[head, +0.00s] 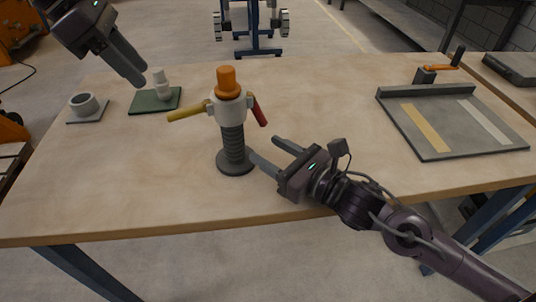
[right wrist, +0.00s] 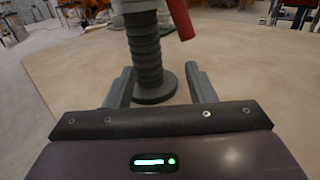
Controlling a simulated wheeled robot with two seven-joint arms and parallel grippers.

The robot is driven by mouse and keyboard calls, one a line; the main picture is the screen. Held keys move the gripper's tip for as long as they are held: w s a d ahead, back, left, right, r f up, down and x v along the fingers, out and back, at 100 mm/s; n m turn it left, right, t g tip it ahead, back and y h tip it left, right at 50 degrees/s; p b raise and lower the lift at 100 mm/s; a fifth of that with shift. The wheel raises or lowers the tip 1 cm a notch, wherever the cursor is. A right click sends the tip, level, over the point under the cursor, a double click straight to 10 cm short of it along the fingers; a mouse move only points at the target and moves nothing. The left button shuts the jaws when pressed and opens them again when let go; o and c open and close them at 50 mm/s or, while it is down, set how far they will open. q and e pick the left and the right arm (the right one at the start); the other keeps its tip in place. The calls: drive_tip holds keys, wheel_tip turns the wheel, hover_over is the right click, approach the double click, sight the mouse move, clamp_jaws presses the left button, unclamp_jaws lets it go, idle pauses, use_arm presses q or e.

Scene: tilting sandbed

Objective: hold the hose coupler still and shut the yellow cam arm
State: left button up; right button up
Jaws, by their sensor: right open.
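The hose coupler stands upright on the table, with a pale collar (head: 229,110), an orange top (head: 227,82), a dark ribbed hose (head: 233,142) and a round foot (head: 236,164). The yellow cam arm (head: 187,114) sticks out to the left, sloping slightly down. The red cam arm (head: 260,113) hangs down on the right and also shows in the right wrist view (right wrist: 181,18). My right gripper (head: 266,151) is open and empty, low to the right of the hose. In the right wrist view the hose (right wrist: 145,52) appears between its fingers. My left gripper (head: 132,66) is raised at upper left; its finger gap is unclear.
A grey ring on a plate (head: 83,104) and a pale fitting (head: 161,84) on a green mat (head: 147,103) stand at left. A grey tray (head: 450,139) with two strips lies at right, with an orange-handled clamp (head: 438,68) behind it. The table around the coupler is clear.

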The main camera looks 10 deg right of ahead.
sight(241, 141)
drive_tip(key=shift+s+a+r+n+y, duration=0.15)
drive_tip(key=shift+s+a+n+y, duration=0.2)
drive_tip(key=shift+a+y, duration=0.2)
drive_tip(key=shift+a+r, duration=0.1)
drive_tip(key=shift+a, duration=0.1)
drive_tip(key=x, duration=0.7)
drive_tip(key=shift+w+a, duration=0.15)
drive_tip(key=shift+w, duration=0.05)
